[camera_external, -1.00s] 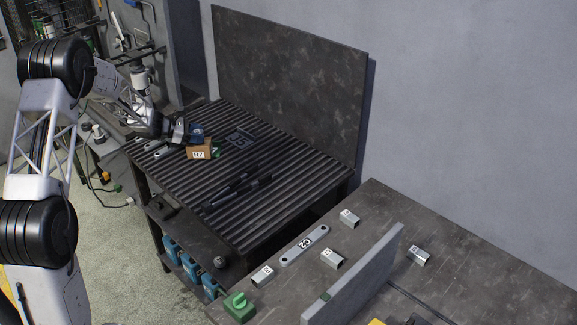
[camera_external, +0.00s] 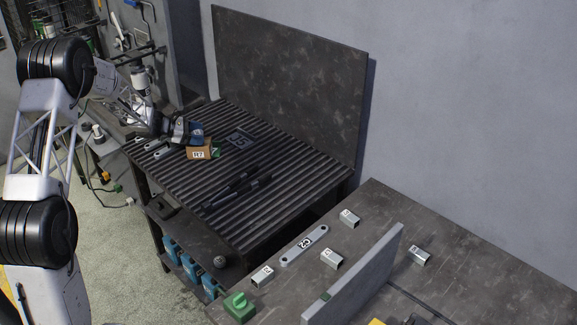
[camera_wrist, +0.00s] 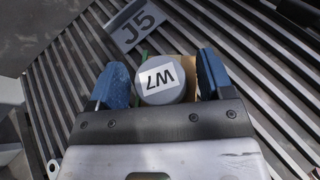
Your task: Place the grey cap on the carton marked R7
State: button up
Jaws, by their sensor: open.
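The grey cap (camera_wrist: 161,80), round with a white label reading W7 upside down, sits between my gripper's blue fingers in the wrist view. My gripper (camera_wrist: 162,82) is open, with a narrow gap on each side of the cap. The tan carton (camera_external: 199,151) marked R7 stands on the ribbed table in the external view. A strip of the carton (camera_wrist: 189,63) shows behind and under the cap in the wrist view. The cap appears to be on or just over the carton; contact is hidden. My gripper (camera_external: 189,133) is directly above the carton.
Grey brackets (camera_external: 158,151) lie to the left, dark tools (camera_external: 236,190) in front. A tall dark panel (camera_external: 290,80) bounds the back.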

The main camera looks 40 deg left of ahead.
jog(key=v, duration=1.2)
jog(key=shift+w+d+r, duration=0.1)
jog(key=shift+d, duration=0.05)
dwell(0.6)
jog(key=s+d+r+m+g, duration=0.2)
jog(key=d+r+m+g, duration=0.15)
jog(key=d, duration=0.85)
jog(key=s+d+r+m+g, duration=0.2)
jog(key=d+r+m, duration=0.3)
jog(key=d, duration=0.7)
jog(key=s+d+r+m+g, duration=0.25)
jog(key=d+r+m, duration=0.2)
jog(key=d, duration=0.65)
jog(key=s+d+r+m+g+y, duration=0.25)
jog(key=s+d+m, duration=0.45)
jog(key=s+d, duration=0.55)
jog(key=s+d+m+y, duration=0.2)
jog(key=s+d+m, duration=0.2)
jog(key=s, duration=0.3)
jog(key=s+d+f+m+t+y, duration=0.1)
jog(key=s+d+m, duration=0.3)
jog(key=s, duration=0.4)
jog(key=shift+f+m+y, duration=0.25)
jog(key=shift+m+y, duration=0.15)
jog(key=shift+y, duration=0.45)
jog(key=shift+t, duration=0.25)
